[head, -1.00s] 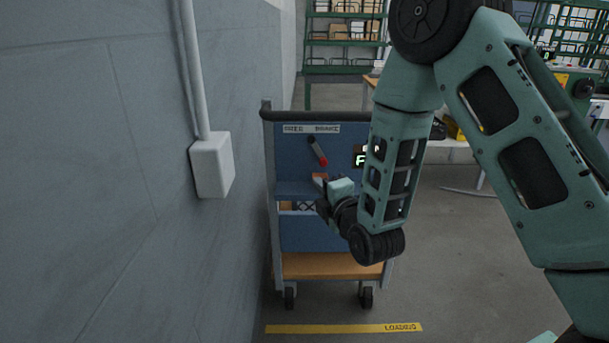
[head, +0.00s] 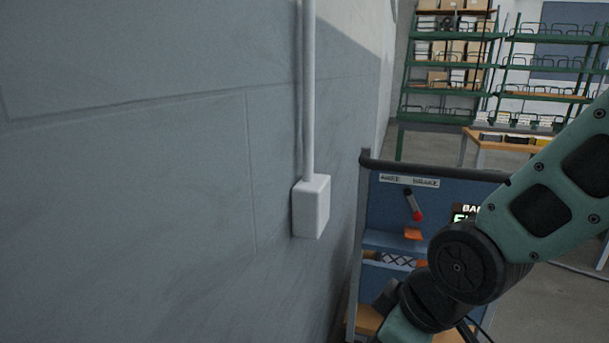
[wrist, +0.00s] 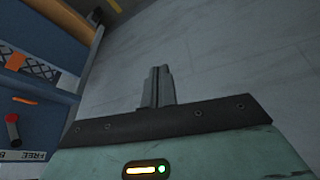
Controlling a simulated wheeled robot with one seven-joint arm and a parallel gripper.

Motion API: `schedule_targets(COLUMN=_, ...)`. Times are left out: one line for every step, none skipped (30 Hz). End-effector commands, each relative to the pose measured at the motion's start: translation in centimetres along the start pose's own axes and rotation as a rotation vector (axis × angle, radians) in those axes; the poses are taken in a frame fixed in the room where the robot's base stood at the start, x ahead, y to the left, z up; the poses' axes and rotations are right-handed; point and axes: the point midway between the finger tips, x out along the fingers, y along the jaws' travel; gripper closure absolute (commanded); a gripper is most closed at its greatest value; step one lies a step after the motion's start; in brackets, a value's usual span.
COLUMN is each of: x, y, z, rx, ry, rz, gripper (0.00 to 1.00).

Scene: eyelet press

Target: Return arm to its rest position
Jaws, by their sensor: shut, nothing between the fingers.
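My gripper (wrist: 158,86) shows in the wrist view with its two grey fingers pressed together and nothing between them. Behind the fingers is only the grey wall or floor surface. In the head view my teal arm comes in from the right and bends down in front of the blue cart (head: 386,208); the gripper's fingers are not visible there. The cart's red-tipped lever (head: 413,206) also shows at the left of the wrist view (wrist: 12,132), apart from the fingers.
A grey wall (head: 170,180) fills the left, with a white box (head: 311,206) and a pipe on it. Green shelves (head: 450,75) with cartons and a workbench (head: 500,140) stand at the back. Bare floor shows right of the cart.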

Motion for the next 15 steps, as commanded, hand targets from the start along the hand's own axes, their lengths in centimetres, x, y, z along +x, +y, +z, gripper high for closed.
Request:
schedule_targets(x=-1.0, y=-1.3, z=0.9, rx=0.036, ry=-0.049, rz=-0.022, gripper=1.0)
schedule_targets(x=-1.5, y=-1.9, z=1.6, rx=0.062, ry=-0.082, rz=-0.034, gripper=1.0)
schedule_targets(x=-2.2, y=-2.8, z=2.4, rx=0.093, ry=-0.126, rz=-0.048, gripper=1.0)
schedule_targets(x=-2.7, y=-3.4, z=3.1, rx=0.115, ry=-0.157, rz=-0.055, gripper=1.0)
schedule_targets(x=-3.3, y=-3.9, z=3.7, rx=0.137, ry=-0.187, rz=-0.06, gripper=1.0)
schedule_targets(x=-3.9, y=-4.6, z=4.5, rx=0.165, ry=-0.228, rz=-0.065, gripper=1.0)
schedule_targets(x=-4.5, y=-5.0, z=5.1, rx=0.185, ry=-0.258, rz=-0.066, gripper=1.0)
schedule_targets(x=-5.0, y=-5.5, z=5.7, rx=0.205, ry=-0.288, rz=-0.067, gripper=1.0)
schedule_targets(x=-5.7, y=-6.1, z=6.5, rx=0.23, ry=-0.326, rz=-0.065, gripper=1.0)
schedule_targets(x=-6.2, y=-6.5, z=7.1, rx=0.249, ry=-0.356, rz=-0.063, gripper=1.0)
schedule_targets(x=-6.8, y=-6.8, z=7.7, rx=0.268, ry=-0.384, rz=-0.058, gripper=1.0)
schedule_targets(x=-8.2, y=-6.5, z=6.9, rx=0.269, ry=-0.381, rz=-0.061, gripper=1.0)
schedule_targets(x=-8.8, y=-6.5, z=6.6, rx=0.268, ry=-0.379, rz=-0.061, gripper=1.0)
schedule_targets(x=-9.4, y=-6.4, z=6.3, rx=0.268, ry=-0.378, rz=-0.061, gripper=1.0)
schedule_targets(x=-10.1, y=-6.3, z=6.0, rx=0.268, ry=-0.378, rz=-0.061, gripper=1.0)
